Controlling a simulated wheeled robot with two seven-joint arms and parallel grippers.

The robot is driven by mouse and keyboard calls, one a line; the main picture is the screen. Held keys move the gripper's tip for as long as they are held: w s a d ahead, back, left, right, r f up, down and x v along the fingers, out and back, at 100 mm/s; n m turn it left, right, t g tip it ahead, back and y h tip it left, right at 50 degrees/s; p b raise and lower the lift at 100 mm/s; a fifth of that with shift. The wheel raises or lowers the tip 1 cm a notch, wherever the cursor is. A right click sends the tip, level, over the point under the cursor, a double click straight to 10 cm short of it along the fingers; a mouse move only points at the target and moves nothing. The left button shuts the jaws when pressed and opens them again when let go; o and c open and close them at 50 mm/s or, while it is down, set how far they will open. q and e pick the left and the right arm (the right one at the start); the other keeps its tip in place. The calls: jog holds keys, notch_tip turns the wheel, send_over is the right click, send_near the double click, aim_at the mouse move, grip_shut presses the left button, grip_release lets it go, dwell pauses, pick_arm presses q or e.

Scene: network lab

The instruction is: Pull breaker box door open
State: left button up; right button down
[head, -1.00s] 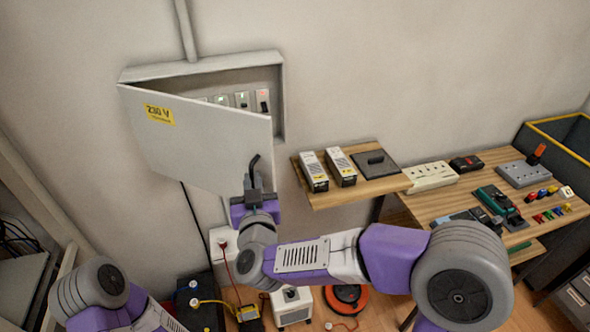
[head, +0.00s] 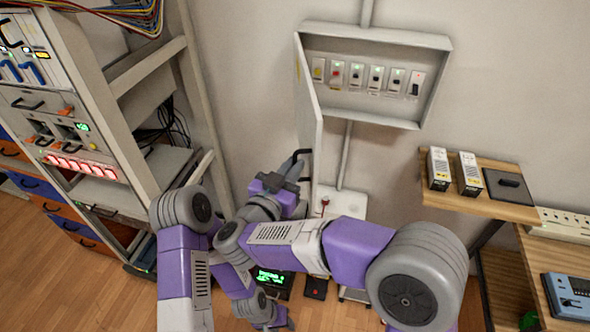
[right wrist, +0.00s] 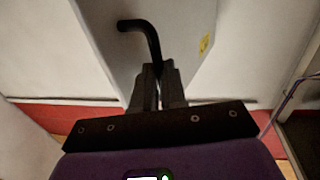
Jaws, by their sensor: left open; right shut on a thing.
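The breaker box (head: 434,88) is on the wall in the head view, with its row of breakers exposed. Its door (head: 309,112) stands swung wide out to the left, seen nearly edge-on. The black bent handle (head: 300,154) is on the door's lower part. My right gripper (head: 287,168) is at the handle. In the right wrist view, the gripper (right wrist: 158,75) is shut on the lower end of the handle (right wrist: 143,27), against the pale door (right wrist: 185,45). My left gripper (head: 280,318) is low, below the right arm and away from the door, open; its fingers are partly hidden.
A rack (head: 95,175) with cables and lit panels stands at the left, near the door's swing side. A wooden shelf (head: 485,205) with two boxed units and a dark plate is at the right. A small green-lit display (head: 272,276) is below my right arm.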

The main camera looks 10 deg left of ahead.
jog(key=shift+w+r, duration=0.25)
jog(key=shift+r, duration=0.05)
